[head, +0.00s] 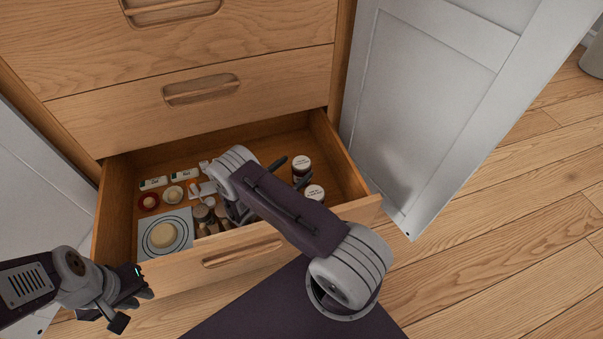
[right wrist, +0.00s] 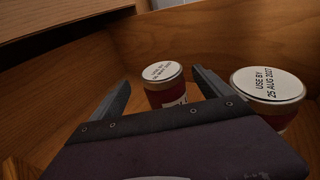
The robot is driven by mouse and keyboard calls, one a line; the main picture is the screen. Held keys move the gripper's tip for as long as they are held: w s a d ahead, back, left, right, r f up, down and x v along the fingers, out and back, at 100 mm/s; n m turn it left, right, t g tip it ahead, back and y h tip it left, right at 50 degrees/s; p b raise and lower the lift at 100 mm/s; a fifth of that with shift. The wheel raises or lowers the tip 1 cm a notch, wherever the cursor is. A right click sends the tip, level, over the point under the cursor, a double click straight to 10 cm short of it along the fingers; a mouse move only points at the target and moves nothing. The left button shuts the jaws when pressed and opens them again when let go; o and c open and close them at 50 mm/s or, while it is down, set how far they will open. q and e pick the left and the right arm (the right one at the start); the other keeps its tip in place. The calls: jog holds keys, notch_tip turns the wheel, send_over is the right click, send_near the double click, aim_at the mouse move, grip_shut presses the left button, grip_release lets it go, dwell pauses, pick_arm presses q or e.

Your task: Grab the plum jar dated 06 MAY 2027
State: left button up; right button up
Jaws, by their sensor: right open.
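Two dark red jars with white lids stand in the right part of the open drawer (head: 334,150). The farther jar (head: 301,162) also shows in the right wrist view (right wrist: 165,90); its lid print is too small to read surely. The nearer jar (head: 315,192) has a lid reading USE BY 25 AUG 2027 in the right wrist view (right wrist: 268,88). My right gripper (right wrist: 160,78) is open and empty, with the farther jar beyond and between its fingertips. My left gripper (head: 132,305) is outside the drawer at lower left; its opening is unclear.
The drawer's left part holds a white plate (head: 165,234) with a ringed centre, small dishes (head: 172,194), white labelled packets (head: 153,184) and several small jars, partly hidden by my right arm. Drawer walls surround the jars. A white door (head: 430,100) stands open at right.

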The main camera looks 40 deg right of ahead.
aim_at(307, 160)
jog(key=shift+w+d+f+b, duration=0.1)
jog(key=shift+d+f+b, duration=0.2)
jog(key=shift+d, duration=0.35)
jog(key=shift+w+d, duration=0.1)
jog(key=shift+d, duration=0.15)
jog(key=b+x, duration=0.4)
jog(key=shift+d+f, duration=0.3)
jog(key=shift+d, duration=0.1)
jog(key=shift+d+r, duration=0.1)
jog(key=shift+d, duration=0.05)
jog(key=shift+r, duration=0.1)
grip_shut()
